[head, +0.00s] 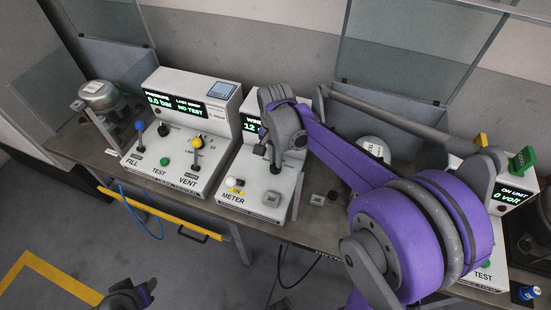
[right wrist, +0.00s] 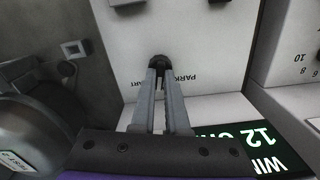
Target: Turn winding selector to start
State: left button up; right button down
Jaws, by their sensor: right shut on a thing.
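The winding meter (head: 262,188) is a white box with a green display near the bench's middle, partly hidden behind my right arm. Its winding selector (right wrist: 157,61) is a small black knob on the white panel, with PARK and a partly hidden label ending in "ART" printed beside it. My right gripper (right wrist: 158,72) is shut on this knob, its two grey fingers close on either side. In the head view my right gripper (head: 268,148) reaches down over the meter panel. My left gripper (head: 130,295) shows only partly at the bottom edge; its fingers are not clear.
The fill-and-vent tester (head: 178,158) with blue and yellow levers stands left of the meter. A compressor (head: 97,92) sits at the far left. A green-handled tester (head: 510,200) is at the right.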

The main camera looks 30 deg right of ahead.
jog(key=m, duration=0.3)
jog(key=shift+m, duration=0.3)
jog(key=shift+m+b, duration=0.4)
jog(key=shift+m, duration=1.5)
jog(key=c, duration=0.9)
grip_release()
notch_tip(320, 180, up, 11)
jog(key=shift+f+p, duration=0.1)
jog(key=shift+p, duration=0.25)
